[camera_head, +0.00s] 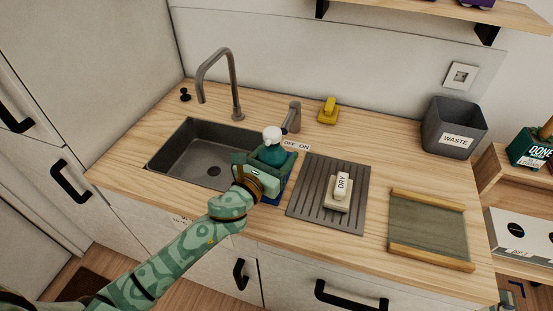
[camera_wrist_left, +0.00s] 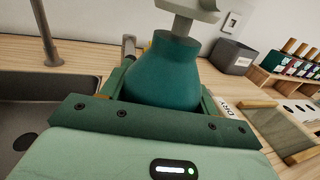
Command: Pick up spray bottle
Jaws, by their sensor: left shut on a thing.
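The spray bottle (camera_head: 272,150) has a teal body and a white top. It is upright at the right edge of the sink. In the left wrist view the teal body (camera_wrist_left: 165,72) fills the middle, between the fingers, and the top of its head is cut off. My left gripper (camera_head: 274,158) is shut on the bottle's body. The gripper hides the bottle's base, so I cannot tell whether it touches what is below. A dark blue thing (camera_head: 276,190) shows just under the gripper. My right gripper is not in view.
The grey sink (camera_head: 158,159) and its tap (camera_head: 236,97) are left. A grey dispenser (camera_head: 294,117) and yellow object (camera_head: 328,111) stand behind. Right are a ribbed mat (camera_head: 299,205) with a "DRY" block (camera_head: 342,184), a green-grey board (camera_head: 428,222) and a waste bin (camera_head: 452,121).

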